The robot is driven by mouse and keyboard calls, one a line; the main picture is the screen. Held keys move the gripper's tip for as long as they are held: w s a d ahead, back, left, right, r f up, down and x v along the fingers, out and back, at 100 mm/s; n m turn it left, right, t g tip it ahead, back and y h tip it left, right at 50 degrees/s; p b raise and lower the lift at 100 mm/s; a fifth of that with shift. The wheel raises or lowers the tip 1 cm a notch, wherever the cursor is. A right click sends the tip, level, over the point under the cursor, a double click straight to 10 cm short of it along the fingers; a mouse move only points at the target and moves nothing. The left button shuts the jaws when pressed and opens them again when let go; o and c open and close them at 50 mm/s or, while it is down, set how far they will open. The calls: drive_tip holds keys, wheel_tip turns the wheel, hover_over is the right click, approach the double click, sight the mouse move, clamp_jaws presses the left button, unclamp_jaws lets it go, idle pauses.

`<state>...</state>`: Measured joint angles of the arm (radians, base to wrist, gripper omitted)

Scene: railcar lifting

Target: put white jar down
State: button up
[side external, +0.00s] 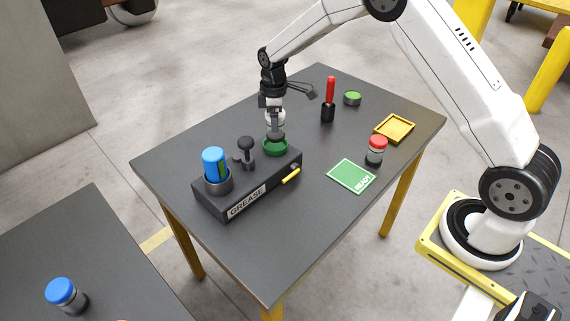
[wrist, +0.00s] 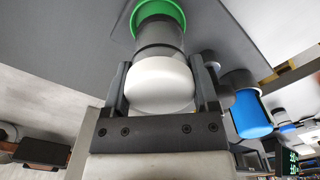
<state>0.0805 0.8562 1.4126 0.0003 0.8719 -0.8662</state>
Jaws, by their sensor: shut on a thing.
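The white jar, with a white lid (wrist: 160,84) and a grey body (wrist: 162,40), is between the two fingers of my gripper (wrist: 160,95). In the side view my gripper (side external: 273,110) points down at the far end of the grease box and partly hides the jar. The jar's lower end is at a green ring (side external: 275,147), which also shows in the wrist view (wrist: 143,10). The jar looks upright. I cannot tell whether its base rests inside the ring or hangs just above it.
The grease box (side external: 245,203) carries a blue-lidded jar (side external: 214,163) and a black knob (side external: 246,148). The table's front is clear.

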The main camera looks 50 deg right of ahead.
drive_tip(key=shift+w+f, duration=0.15)
drive_tip(key=shift+f, duration=1.6)
drive_tip(key=shift+f, duration=0.15)
drive_tip(key=o, duration=1.1)
wheel_tip(320, 180, up, 12)
drive_tip(key=shift+r, duration=0.2)
